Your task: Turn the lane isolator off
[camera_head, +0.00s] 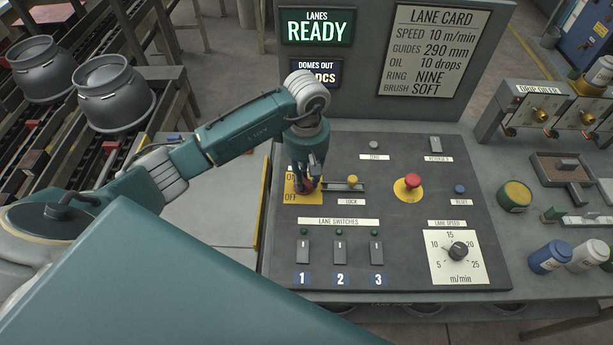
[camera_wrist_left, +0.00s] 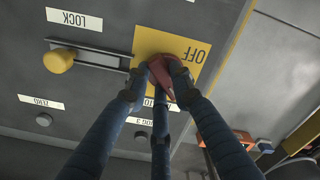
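The lane isolator is a red handle (camera_head: 306,186) on a yellow plate (camera_head: 290,196) marked OFF at its lower part, on the left of the sloping console. My left gripper (camera_head: 308,180) reaches down over it and hides much of the handle and the ON lettering. In the left wrist view the fingers (camera_wrist_left: 166,72) are closed around the red handle (camera_wrist_left: 161,76), against the yellow plate (camera_wrist_left: 195,47). Which mark the handle points to I cannot tell. A yellow LOCK knob (camera_head: 352,180) sits at the right part of its slot, away from the isolator. My right gripper is not in view.
Three lane switches (camera_head: 340,252) stand below the isolator. The sign (camera_head: 316,28) reads LANES READY. Jars (camera_head: 550,257) and trays stand farther right.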

